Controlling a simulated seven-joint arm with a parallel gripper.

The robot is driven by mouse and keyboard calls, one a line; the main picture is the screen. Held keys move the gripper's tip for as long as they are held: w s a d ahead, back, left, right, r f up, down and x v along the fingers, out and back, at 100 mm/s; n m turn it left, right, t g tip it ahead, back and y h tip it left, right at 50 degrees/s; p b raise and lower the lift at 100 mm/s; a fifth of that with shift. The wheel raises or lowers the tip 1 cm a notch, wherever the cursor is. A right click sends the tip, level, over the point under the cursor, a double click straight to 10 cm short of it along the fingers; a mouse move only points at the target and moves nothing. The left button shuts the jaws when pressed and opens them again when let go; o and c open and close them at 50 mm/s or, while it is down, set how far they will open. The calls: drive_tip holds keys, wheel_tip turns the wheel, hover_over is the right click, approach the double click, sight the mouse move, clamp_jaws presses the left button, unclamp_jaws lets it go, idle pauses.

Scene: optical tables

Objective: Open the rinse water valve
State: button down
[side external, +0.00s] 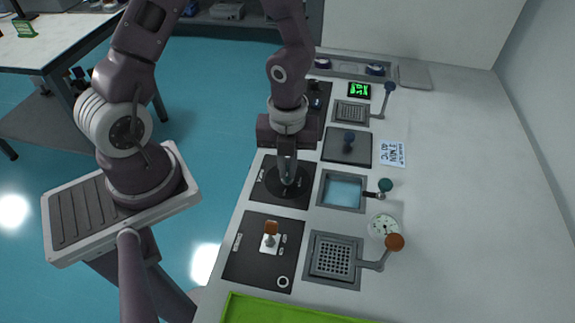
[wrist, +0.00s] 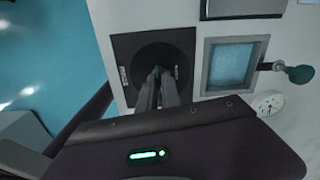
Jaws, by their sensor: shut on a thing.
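A black panel (wrist: 122,48) carries a round dark dial with small labels at its sides; it also shows in the side view (side external: 262,192). My gripper (side external: 288,180) points down over the dial's centre. In the wrist view, my gripper's fingers (wrist: 158,82) are closed on a small teal valve handle (wrist: 158,69) at the middle of the dial. The fingers hide most of the handle, and the label text is too small to read. Right of the panel is a water-filled basin (side external: 342,190) with a teal-knobbed spout (side external: 385,185).
A black panel with an orange lever (side external: 270,227) and a grated drain with an orange-knobbed arm (side external: 394,242) are nearer the camera. A round gauge (side external: 383,227) sits beside the basin. The bench's right side is clear.

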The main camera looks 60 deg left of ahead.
sight(287, 170)
drive_tip(key=shift+m, duration=0.9)
drive_tip(key=c, duration=1.6)
unclamp_jaws()
drive_tip(key=shift+o, duration=0.2)
wheel_tip(287, 170, up, 7)
drive_tip(key=shift+r, duration=0.1)
